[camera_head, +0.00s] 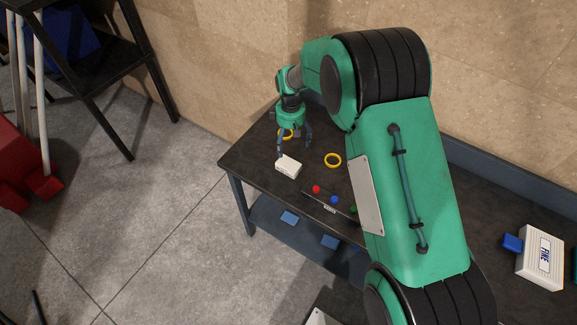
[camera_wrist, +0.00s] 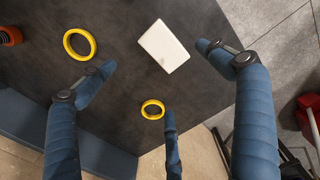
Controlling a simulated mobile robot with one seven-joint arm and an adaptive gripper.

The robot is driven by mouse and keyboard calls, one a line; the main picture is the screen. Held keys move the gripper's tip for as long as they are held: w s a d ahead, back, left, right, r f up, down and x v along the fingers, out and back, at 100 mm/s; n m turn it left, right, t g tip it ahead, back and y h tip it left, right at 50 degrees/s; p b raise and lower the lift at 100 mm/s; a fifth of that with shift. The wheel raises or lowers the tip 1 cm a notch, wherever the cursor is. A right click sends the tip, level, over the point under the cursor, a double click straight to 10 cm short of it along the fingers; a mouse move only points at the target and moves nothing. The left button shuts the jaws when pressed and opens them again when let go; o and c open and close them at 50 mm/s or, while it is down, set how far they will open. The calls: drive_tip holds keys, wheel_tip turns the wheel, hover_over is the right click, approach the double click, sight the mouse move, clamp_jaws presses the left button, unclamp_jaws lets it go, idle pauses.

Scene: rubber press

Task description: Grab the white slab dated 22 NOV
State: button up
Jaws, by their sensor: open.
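A white slab (camera_head: 288,167) lies on the dark table near its left end in the head view. It also shows in the wrist view (camera_wrist: 164,46), lying flat between the fingers' reach, with no date readable on its plain top. My gripper (camera_head: 294,151) is above the table at the slab's far side, fingers pointing down. In the wrist view my gripper (camera_wrist: 160,75) has its blue fingers spread wide, with nothing between them. The fingers appear apart from the slab. Whether the slab bears 22 NOV cannot be told.
Yellow rings lie near the slab, one right of it (camera_head: 333,160) and one behind (camera_head: 285,133). Red (camera_head: 316,189) and blue (camera_head: 334,200) buttons sit at the table's front edge. A white box marked FINE or similar (camera_head: 541,258) stands at the far right. A wall backs the table.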

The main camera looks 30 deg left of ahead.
sight(290, 161)
idle(0.3)
drive_tip(key=shift+f+p, duration=0.3)
drive_tip(key=shift+f, duration=4)
drive_tip(key=shift+f+p, duration=0.45)
drive_tip(key=shift+f, duration=2.15)
drive_tip(key=shift+c, duration=0.5)
drive_tip(key=c, duration=1.5)
drive_tip(key=shift+o, duration=0.2)
drive_tip(key=shift+r, duration=0.1)
drive_tip(key=shift+r+b, duration=0.55)
drive_tip(key=shift+r, duration=4.4)
